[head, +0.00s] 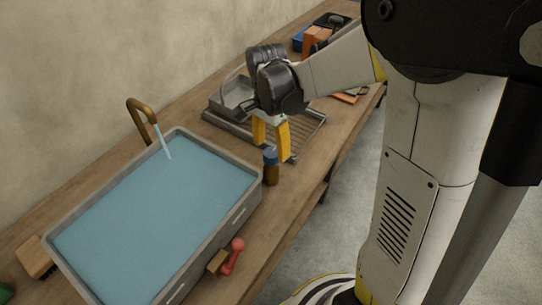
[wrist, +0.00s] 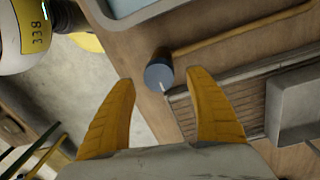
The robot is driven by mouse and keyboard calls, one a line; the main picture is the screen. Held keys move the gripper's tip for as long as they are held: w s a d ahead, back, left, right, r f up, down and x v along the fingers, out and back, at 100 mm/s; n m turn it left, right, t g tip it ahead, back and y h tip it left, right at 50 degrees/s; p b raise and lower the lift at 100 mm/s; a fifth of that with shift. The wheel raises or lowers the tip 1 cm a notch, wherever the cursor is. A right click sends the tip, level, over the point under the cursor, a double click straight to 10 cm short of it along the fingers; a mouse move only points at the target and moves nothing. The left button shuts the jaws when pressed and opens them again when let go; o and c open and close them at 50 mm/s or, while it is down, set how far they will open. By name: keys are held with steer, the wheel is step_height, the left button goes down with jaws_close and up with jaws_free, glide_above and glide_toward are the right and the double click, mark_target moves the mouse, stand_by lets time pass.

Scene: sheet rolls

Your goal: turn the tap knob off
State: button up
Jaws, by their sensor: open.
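The tap is a brass-brown bent spout (head: 143,112) at the back edge of the basin, and a pale stream of water (head: 163,143) runs from it. The tap knob (head: 271,158) is a blue round cap on a brown post beside the basin's right corner. In the wrist view the blue knob (wrist: 159,74) shows a short white mark on its top, and a brass pipe (wrist: 240,34) runs off from beside it. My gripper (head: 272,152) has its two yellow fingers spread and empty. In the wrist view the knob appears between and just beyond the fingertips; contact cannot be told.
The grey basin (head: 217,231) is full of blue water. A red knobbed piece (head: 234,256) and a small wooden block (head: 217,262) lie at the bench's front edge. A slatted drainer (head: 303,122) with a grey tub (head: 232,97) is behind my gripper. Orange and blue items stand farther back.

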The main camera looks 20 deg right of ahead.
mark_target(272, 152)
steer(key=shift+f+b, duration=0.4)
steer(key=shift+f, duration=1.1)
steer(key=shift+s, duration=0.1)
steer(key=c, duration=1.2)
